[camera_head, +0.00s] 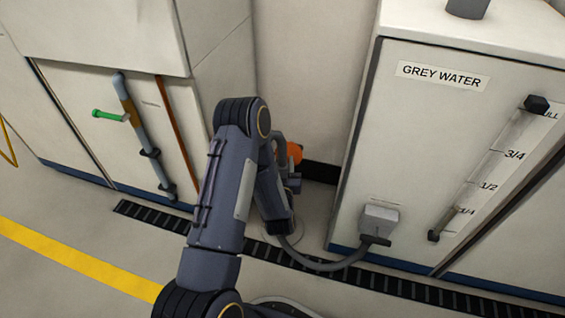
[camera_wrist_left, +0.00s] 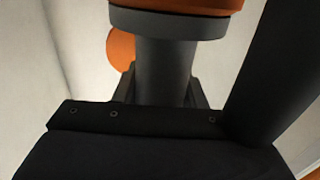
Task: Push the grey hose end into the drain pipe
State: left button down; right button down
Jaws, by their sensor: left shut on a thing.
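The grey hose (camera_head: 325,266) runs from the outlet box (camera_head: 378,222) on the grey water tank and curves to the left behind my left arm. My left gripper (camera_head: 292,182) is low in the gap between the cabinet and the tank, partly hidden by my arm. In the left wrist view, a grey cylindrical piece (camera_wrist_left: 165,72) stands between the fingers, with a dark collar (camera_wrist_left: 170,22) and an orange part (camera_wrist_left: 180,4) above it. The gripper is shut on this piece, which seems to be the hose end. An orange part (camera_head: 295,152) shows beside the gripper. I cannot make out the drain pipe's opening clearly.
The GREY WATER tank (camera_head: 400,130) stands close on the right. A cabinet with a blue-grey pipe (camera_head: 133,110) and green handle (camera_head: 110,115) stands on the left. A dark floor grate (camera_head: 150,214) crosses in front. The floor at lower left is clear.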

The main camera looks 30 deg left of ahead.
pick_arm(q)
jog(key=shift+f, duration=0.2)
jog(key=c, duration=0.8)
grip_release()
jog(key=shift+c, duration=0.2)
jog(key=p+v, duration=0.2)
jog(key=v, duration=0.5)
jog(key=shift+s+d, duration=0.2)
jog(key=shift+s, duration=0.15)
jog(key=shift+f, duration=0.1)
